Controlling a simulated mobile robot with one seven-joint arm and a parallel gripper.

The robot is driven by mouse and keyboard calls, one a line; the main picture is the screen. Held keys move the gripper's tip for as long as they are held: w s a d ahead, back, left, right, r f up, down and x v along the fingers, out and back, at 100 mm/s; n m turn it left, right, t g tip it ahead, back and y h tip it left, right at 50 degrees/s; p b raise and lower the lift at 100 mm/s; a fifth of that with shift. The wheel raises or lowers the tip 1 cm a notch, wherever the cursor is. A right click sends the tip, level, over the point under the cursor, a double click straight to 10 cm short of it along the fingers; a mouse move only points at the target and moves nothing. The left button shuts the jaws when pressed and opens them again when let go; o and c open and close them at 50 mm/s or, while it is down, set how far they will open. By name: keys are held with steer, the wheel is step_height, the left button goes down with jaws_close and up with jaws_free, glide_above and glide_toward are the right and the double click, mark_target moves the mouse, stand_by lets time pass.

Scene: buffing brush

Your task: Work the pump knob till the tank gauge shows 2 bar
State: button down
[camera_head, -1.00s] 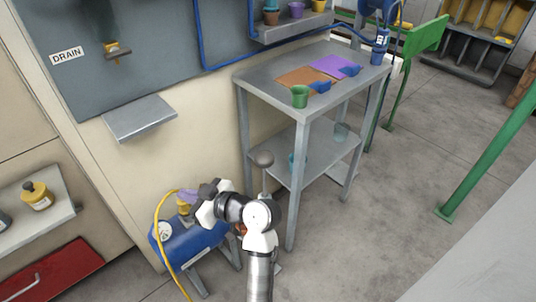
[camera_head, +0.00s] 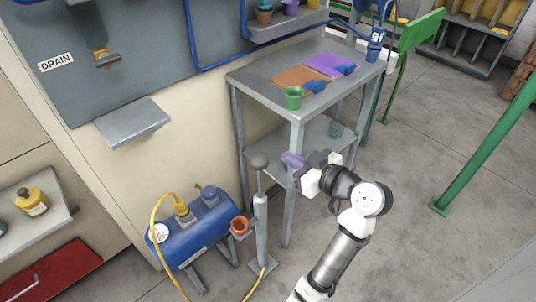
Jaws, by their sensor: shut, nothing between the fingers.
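The pump stands upright on the floor, with a round grey knob (camera_head: 258,161) on a thin rod above its pale cylinder (camera_head: 261,225). The blue tank (camera_head: 205,242) lies on a stand to its left. The tank gauge (camera_head: 160,233) is a small white dial on the tank's left end; its reading is too small to tell. My gripper (camera_head: 291,160), with purple fingers, is shut and empty just right of the knob in the picture, pointing left. A gap shows between the fingers and the knob. Nothing hides the knob or gauge.
A yellow hose (camera_head: 156,210) loops over the tank's left side. The grey metal table (camera_head: 255,83) stands behind my gripper, its front leg (camera_head: 291,215) close by. A small shelf (camera_head: 134,122) juts from the wall.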

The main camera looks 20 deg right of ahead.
steer(key=p, duration=0.3)
glide_above(260, 176)
steer(key=s, duration=0.2)
steer(key=f, duration=0.5)
steer(key=shift+w+d+f, duration=0.1)
steer(key=shift+d+f, duration=0.05)
steer(key=shift+d, duration=0.25)
steer(key=shift+f, duration=0.55)
steer(key=shift+f, duration=0.1)
step_height(260, 176, down, 10)
steer(key=b, duration=0.8)
steer(key=shift+r, duration=0.2)
